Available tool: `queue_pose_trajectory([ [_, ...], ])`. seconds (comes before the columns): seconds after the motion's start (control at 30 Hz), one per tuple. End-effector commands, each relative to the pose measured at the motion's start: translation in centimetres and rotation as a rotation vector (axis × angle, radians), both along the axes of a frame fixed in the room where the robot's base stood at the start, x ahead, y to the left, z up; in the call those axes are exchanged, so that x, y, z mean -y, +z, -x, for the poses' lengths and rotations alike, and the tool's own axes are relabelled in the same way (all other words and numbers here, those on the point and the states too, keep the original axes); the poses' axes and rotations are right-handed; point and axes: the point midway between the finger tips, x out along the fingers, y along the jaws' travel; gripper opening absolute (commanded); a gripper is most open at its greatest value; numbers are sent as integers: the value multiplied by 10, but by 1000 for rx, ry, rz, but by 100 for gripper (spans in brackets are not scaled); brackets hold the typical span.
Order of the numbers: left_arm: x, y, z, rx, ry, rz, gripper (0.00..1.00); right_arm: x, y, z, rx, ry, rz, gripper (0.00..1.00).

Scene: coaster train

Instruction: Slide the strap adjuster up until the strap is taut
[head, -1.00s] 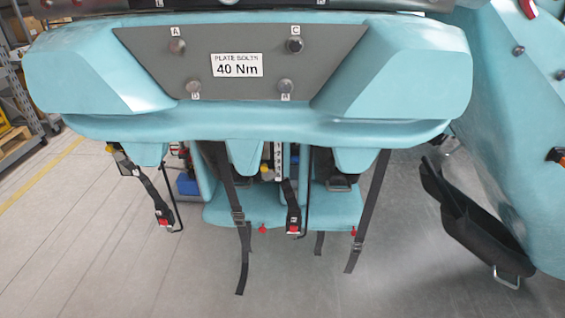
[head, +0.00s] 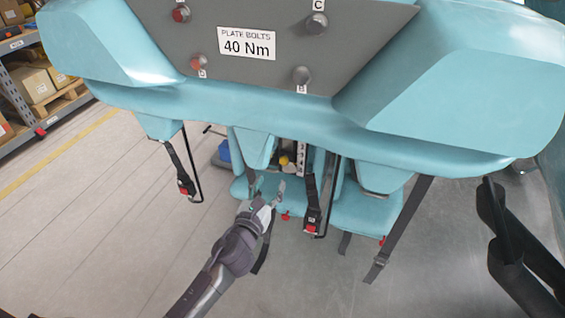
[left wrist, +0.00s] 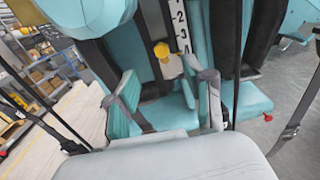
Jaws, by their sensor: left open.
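A dark strap (head: 262,252) hangs in front of the left teal seat in the head view. Its upper part and its adjuster are hidden behind my left gripper. A second dark strap (head: 404,225) hangs slanted at the right, with an adjuster (head: 380,259) near its lower end. My left gripper (head: 264,198) is open, pointing up toward the seats, close to the left strap. I cannot tell whether it touches it. In the left wrist view its fingers (left wrist: 167,88) stand apart with seat parts between them. A strap with a buckle also shows there (left wrist: 291,128). My right gripper is not in view.
A teal seat back with a grey plate (head: 270,45) spans the top. A dark padded part (head: 515,250) stands at right. Shelves (head: 35,75) are back left. The floor at lower left is clear.

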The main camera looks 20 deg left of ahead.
Motion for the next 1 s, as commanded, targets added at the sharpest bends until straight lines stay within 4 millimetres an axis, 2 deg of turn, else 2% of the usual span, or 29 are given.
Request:
queue_pose_trajectory([
  [0.03,1,3,-13,3,0,2,52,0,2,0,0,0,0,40],
  [0.2,2,1,-49,2,0,4,52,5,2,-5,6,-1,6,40],
  [0.4,3,0,-78,1,1,4,52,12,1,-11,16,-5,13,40],
  [0.6,3,0,-89,-1,-1,2,52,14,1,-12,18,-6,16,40],
  [0.87,3,0,-90,-1,-1,3,52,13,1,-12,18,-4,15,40],
  [1.0,3,0,-89,-1,0,3,29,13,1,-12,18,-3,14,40],
])
